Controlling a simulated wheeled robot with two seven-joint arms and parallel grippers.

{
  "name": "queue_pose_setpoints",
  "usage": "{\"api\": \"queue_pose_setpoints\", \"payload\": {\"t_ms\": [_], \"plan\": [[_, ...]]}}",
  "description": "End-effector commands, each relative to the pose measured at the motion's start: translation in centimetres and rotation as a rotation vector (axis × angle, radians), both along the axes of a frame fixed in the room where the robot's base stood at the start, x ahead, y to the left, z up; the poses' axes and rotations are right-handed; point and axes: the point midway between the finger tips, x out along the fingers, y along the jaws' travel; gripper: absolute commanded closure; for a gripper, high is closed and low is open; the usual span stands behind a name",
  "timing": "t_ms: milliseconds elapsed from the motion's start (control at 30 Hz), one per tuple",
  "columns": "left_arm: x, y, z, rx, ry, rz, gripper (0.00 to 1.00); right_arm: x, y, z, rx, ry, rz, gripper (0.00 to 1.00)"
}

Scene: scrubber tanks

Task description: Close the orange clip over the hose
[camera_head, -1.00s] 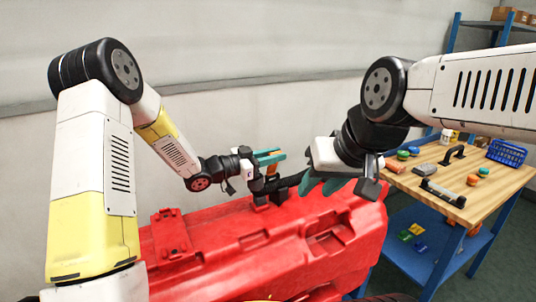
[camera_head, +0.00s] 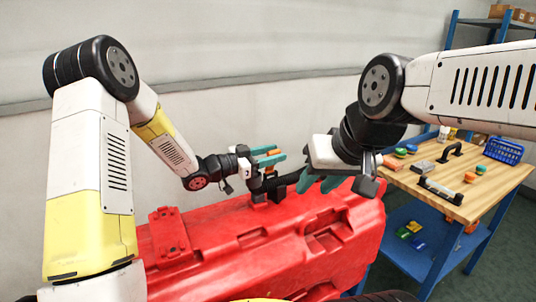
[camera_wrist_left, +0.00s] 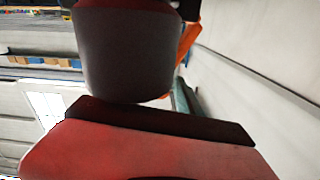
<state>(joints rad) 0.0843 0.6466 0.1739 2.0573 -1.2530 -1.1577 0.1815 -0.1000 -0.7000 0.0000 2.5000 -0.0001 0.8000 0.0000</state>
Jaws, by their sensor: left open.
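The orange clip (camera_head: 274,152) shows as a small orange piece between the teal fingers of my left gripper (camera_head: 268,156), above the red tank (camera_head: 250,240). That gripper is open around it; I cannot tell whether the fingers touch it. An orange strip, likely the clip, also shows in the left wrist view (camera_wrist_left: 189,42), beside a large dark rounded part, possibly the hose (camera_wrist_left: 125,50). The black hose (camera_head: 284,181) runs over the tank top toward my right gripper (camera_head: 318,180). Its teal fingers are at the hose end, partly hidden, so its grip is unclear.
A wooden-topped blue bench (camera_head: 480,200) stands at the right with a blue basket (camera_head: 503,151), black handles and small coloured parts. A pale wall (camera_head: 230,110) is close behind the tank. The tank top at front left has a raised red block (camera_head: 168,230).

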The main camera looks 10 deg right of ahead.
Motion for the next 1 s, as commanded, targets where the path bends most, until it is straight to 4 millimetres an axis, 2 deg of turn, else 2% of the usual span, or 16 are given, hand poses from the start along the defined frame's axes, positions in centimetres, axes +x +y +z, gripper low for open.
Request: {"api": "queue_pose_setpoints", "payload": {"t_ms": [433,600,800,833,1000], "plan": [[-2.4,6.2,0.0,0.001,0.001,0.004,0.59,0.0,0.0,0.0,0.0,0.0,0.0,0.64],[-2.9,7.0,0.0,0.0,0.001,0.001,0.59,0.0,0.0,0.0,0.0,0.0,0.0,0.64],[-2.9,7.0,0.0,0.0,0.001,0.001,0.59,0.0,0.0,0.0,0.0,0.0,0.0,0.64],[-2.9,7.0,0.0,0.0,0.001,0.001,0.6,0.0,0.0,0.0,0.0,0.0,0.0,0.64],[-2.5,7.3,0.4,-0.005,0.04,-0.01,0.94,0.0,0.0,0.0,0.0,0.0,0.0,0.64]]}}
